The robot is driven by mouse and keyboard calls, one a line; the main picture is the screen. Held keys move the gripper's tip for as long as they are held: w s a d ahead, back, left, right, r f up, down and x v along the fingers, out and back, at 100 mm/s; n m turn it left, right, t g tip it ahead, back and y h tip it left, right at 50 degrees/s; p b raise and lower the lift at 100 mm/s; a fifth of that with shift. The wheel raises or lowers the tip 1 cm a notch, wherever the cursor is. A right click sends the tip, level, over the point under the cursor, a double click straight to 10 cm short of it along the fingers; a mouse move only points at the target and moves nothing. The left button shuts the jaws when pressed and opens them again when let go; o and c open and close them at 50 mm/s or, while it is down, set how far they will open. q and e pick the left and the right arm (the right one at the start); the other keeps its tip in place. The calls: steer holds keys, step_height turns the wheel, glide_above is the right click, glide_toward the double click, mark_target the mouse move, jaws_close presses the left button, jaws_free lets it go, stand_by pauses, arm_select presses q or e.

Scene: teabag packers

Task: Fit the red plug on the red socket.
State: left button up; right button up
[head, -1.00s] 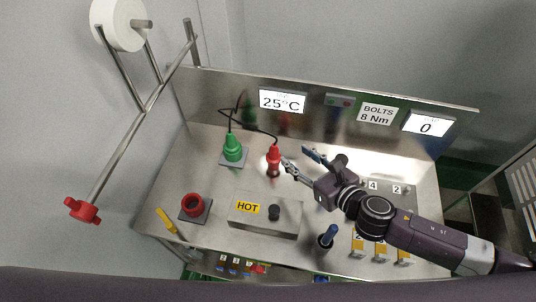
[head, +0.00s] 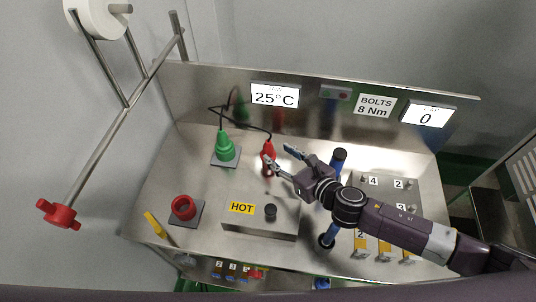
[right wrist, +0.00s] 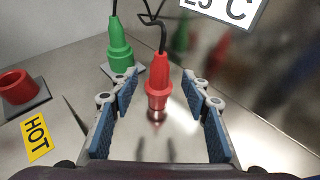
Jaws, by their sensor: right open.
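The red plug (head: 268,152) stands upright on the steel table with a black cable from its top. In the right wrist view the red plug (right wrist: 158,82) is between the two blue-padded fingers, with a gap on both sides. My right gripper (head: 279,158) is open around or just in front of it; it also shows in the right wrist view (right wrist: 160,105). The red socket (head: 183,207) is a red ring on a grey square plate at the left front of the table; it shows in the right wrist view (right wrist: 17,88) too. My left gripper is not in view.
A green plug (head: 225,148) sits on a grey plate left of the red plug, joined by the cable.

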mark_target(271, 149)
steer(key=shift+x, duration=3.35)
jaws_close()
